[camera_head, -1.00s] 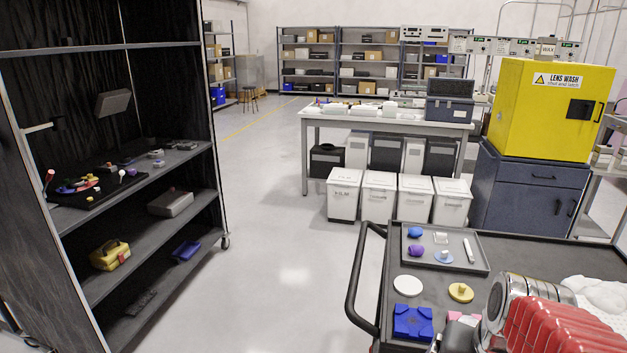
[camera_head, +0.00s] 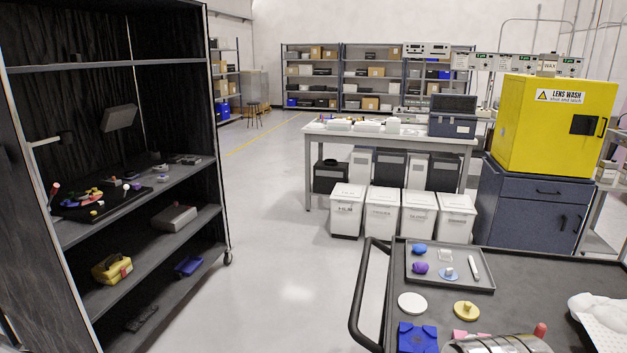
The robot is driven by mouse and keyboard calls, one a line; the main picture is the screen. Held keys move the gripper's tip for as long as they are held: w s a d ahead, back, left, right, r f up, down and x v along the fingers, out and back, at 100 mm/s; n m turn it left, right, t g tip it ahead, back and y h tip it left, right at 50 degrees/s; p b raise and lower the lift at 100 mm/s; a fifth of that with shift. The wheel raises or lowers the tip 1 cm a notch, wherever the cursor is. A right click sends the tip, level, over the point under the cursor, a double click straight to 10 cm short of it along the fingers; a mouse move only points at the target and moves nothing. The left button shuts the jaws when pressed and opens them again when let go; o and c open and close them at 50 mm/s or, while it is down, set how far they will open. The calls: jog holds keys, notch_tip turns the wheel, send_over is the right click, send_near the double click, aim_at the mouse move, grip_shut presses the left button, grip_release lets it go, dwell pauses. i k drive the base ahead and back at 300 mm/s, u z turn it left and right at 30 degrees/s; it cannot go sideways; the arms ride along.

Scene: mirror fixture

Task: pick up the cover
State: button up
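I cannot tell for sure which thing is the cover. On the dark cart top (camera_head: 376,318) at the lower right lie a yellow disc with a small knob (camera_head: 466,310), a flat white disc (camera_head: 412,303) and a square blue fixture piece (camera_head: 417,338) cut by the bottom edge. In a shallow tray (camera_head: 410,281) on the cart are a pale blue disc with a knob (camera_head: 448,274), a blue lump, a purple piece, a clear block and a white stick. Part of my arm shows at the bottom edge, hiding some of the cart. My gripper's fingers are not visible.
A tall dark shelf (camera_head: 184,232) with small parts and a yellow case (camera_head: 112,268) stands on the left. A workbench (camera_head: 388,137) with white bins below and a yellow lens wash cabinet (camera_head: 533,125) stand behind the cart. The floor between shelf and cart is clear.

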aim_at(466, 311)
jog(key=z, duration=0.9)
